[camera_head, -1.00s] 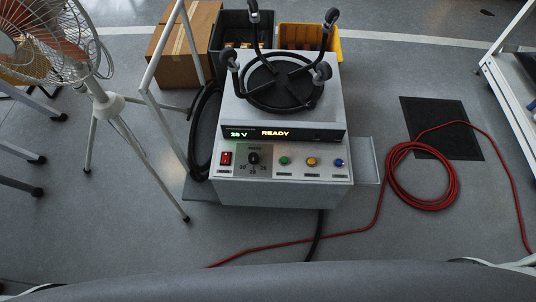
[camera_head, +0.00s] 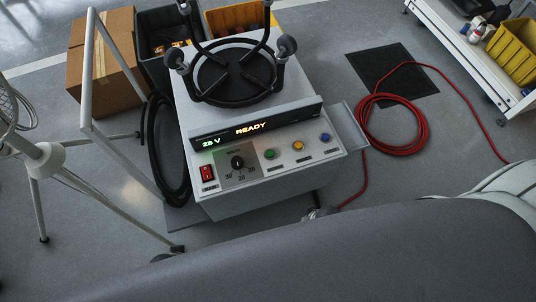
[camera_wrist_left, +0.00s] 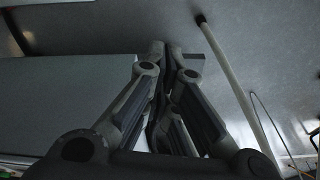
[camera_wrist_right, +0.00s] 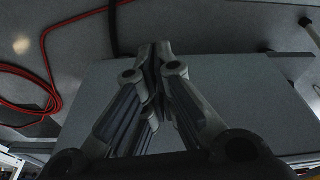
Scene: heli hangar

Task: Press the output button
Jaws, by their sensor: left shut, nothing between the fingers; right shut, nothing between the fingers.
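A white power unit (camera_head: 268,186) stands on the floor; its lit display (camera_head: 250,129) reads "28 V" and "READY". Its sloped panel has a red rocker switch (camera_head: 207,173), a black knob (camera_head: 238,162), and green (camera_head: 270,154), orange (camera_head: 298,146) and blue (camera_head: 325,138) buttons. The button labels are too small to read. My left gripper (camera_wrist_left: 158,48) is shut and empty beside a pale panel. My right gripper (camera_wrist_right: 160,48) is shut and empty in front of a pale panel. In the head view my body hides most of both arms; neither gripper visibly touches a button.
A black hose (camera_head: 160,150) and a white tube frame (camera_head: 88,75) stand left of the unit. A cardboard box (camera_head: 110,65) and dark and yellow bins are behind. A coiled red cable (camera_head: 393,130) lies right on the floor. A white fan stand (camera_head: 45,160) is at far left.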

